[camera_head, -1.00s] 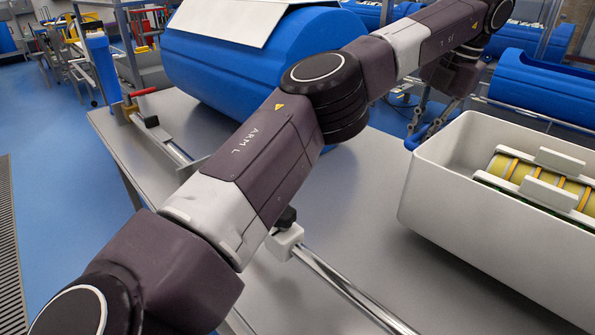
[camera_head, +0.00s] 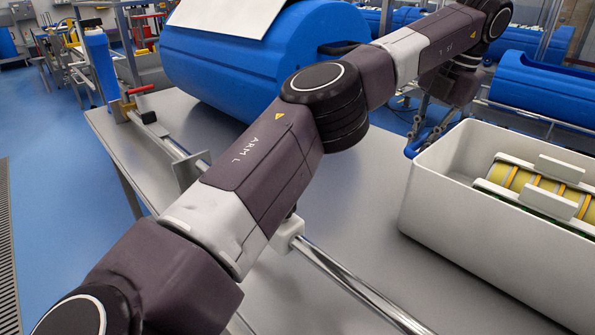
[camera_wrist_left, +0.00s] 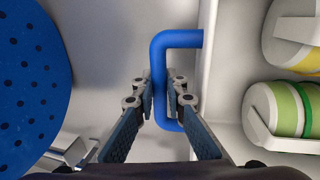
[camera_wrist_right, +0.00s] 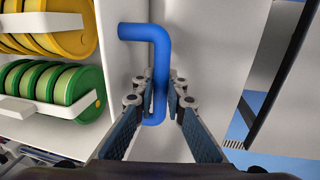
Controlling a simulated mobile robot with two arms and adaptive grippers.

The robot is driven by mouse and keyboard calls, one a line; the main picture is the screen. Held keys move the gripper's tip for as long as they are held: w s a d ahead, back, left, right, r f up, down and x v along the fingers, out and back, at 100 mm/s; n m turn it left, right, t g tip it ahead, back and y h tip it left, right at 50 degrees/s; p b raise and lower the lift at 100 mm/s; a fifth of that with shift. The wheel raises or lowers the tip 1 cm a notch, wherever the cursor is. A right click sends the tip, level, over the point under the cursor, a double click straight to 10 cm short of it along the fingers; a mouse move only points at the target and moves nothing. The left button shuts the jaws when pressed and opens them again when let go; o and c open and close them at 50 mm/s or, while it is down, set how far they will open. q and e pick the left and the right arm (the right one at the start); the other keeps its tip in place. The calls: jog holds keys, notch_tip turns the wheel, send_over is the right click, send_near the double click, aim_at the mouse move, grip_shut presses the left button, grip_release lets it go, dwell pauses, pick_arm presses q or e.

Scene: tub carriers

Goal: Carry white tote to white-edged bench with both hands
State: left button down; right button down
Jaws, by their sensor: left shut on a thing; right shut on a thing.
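The white tote (camera_head: 490,225) is at the right in the head view, over a grey table top (camera_head: 350,240); I cannot tell whether it touches it. It holds yellow banded rolls in white holders. My left gripper (camera_head: 428,128) is at the tote's far left end. In the left wrist view my left gripper (camera_wrist_left: 160,88) is shut on a blue bent handle (camera_wrist_left: 180,38). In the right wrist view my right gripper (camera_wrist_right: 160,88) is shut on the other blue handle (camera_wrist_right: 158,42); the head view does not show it. I cannot pick out the white-edged bench for sure.
A big blue drum (camera_head: 215,75) with a white sheet (camera_head: 235,12) stands on the table's far side. A metal rail (camera_head: 345,280) with clamps runs along the table. More blue drums (camera_head: 545,90) stand behind the tote. Blue floor (camera_head: 45,130) is open at the left.

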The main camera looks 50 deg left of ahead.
pick_arm(q)
jog(key=shift+a+f+b, duration=0.25)
jog(key=shift+f+b, duration=0.2)
jog(key=shift+b, duration=0.05)
pick_arm(e)
jog(key=shift+d+f, duration=0.2)
jog(key=shift+f, duration=0.25)
pick_arm(q)
jog(key=c, duration=2.2)
grip_release()
jog(key=shift+s, duration=0.1)
pick_arm(e)
jog(key=c, duration=2.2)
grip_release()
pick_arm(q)
jog(key=shift+o, duration=1.2)
jog(key=shift+s+r, duration=0.1)
jog(key=shift+s, duration=0.05)
pick_arm(e)
jog(key=shift+o, duration=1.2)
jog(key=shift+s, duration=0.25)
pick_arm(q)
jog(key=shift+s+d, duration=0.1)
pick_arm(e)
jog(key=shift+s+a+r, duration=0.1)
jog(key=shift+a+r, duration=0.05)
